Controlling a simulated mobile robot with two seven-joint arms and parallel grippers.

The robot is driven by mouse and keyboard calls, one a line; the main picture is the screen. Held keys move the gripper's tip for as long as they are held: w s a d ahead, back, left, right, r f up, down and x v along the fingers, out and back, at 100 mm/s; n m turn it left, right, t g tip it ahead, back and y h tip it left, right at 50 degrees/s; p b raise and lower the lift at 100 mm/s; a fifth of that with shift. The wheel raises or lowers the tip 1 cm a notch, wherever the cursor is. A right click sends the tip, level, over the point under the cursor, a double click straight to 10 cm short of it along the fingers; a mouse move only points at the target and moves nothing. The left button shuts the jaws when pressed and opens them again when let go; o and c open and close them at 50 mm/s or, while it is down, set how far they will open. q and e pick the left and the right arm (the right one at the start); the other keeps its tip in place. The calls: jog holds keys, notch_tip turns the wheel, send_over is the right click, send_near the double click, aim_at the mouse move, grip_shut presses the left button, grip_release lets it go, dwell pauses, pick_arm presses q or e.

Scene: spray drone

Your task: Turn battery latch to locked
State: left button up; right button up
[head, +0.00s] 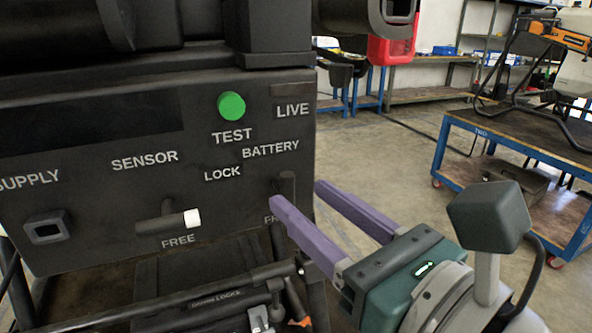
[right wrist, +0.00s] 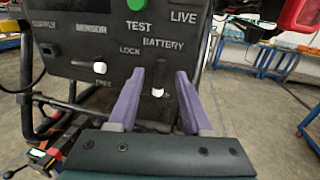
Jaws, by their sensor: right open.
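The battery latch (right wrist: 158,78) is a dark handle with a white tip on the dark panel, under the BATTERY label. In the right wrist view it points down, with the white tip at its lower end. In the head view its dark upper part (head: 287,186) shows, and a purple finger hides the lower part. My right gripper (head: 296,194) is open. In the right wrist view its two purple fingers stand on either side of the latch, with visible gaps; whether they touch it cannot be told. My left gripper is not in view.
A similar sensor latch (head: 165,222) with a white tip points right, left of the battery latch. A green TEST button (head: 231,106) sits above. Dark frame tubes (head: 230,288) run below the panel. A blue workbench (head: 530,150) stands at the right, with open floor between.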

aim_at(284, 191)
jog(key=shift+x, duration=1.15)
jog(key=shift+c, duration=0.2)
grip_shut()
